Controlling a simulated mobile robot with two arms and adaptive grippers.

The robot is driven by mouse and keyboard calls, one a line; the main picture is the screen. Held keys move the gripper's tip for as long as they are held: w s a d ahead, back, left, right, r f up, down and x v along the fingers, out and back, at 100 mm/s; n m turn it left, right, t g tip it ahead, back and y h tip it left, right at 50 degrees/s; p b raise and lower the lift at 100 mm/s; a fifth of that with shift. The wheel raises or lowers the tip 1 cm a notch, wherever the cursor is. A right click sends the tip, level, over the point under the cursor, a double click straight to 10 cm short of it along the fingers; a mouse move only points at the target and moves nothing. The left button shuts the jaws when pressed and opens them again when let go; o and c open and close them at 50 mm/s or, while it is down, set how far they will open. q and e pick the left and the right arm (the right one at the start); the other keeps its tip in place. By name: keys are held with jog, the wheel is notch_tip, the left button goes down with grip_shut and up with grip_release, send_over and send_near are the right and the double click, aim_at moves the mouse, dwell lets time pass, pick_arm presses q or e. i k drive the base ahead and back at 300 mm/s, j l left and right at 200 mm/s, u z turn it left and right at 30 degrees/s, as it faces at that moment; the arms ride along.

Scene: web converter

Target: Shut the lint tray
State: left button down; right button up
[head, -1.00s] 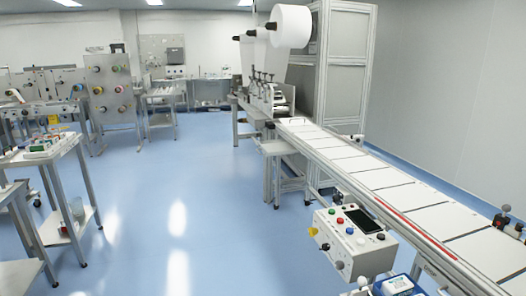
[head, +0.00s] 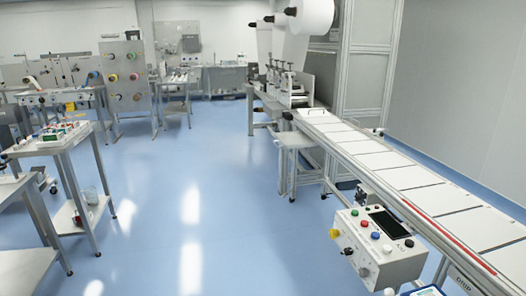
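I cannot pick out a lint tray for certain in the head view. The web converter (head: 290,88) stands at the back right, with large white rolls (head: 312,14) above it. A long bed of pale panels (head: 395,172) runs from it toward the lower right. Neither of my grippers is in view.
A control box (head: 385,262) with coloured buttons juts out at the lower right, beside the bed. A small steel table (head: 297,141) stands by the converter. Metal tables (head: 62,152) line the left. The blue floor (head: 180,190) between is clear.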

aim_at(293, 139)
jog(key=i+u, duration=0.25)
jog(key=i, duration=1.85)
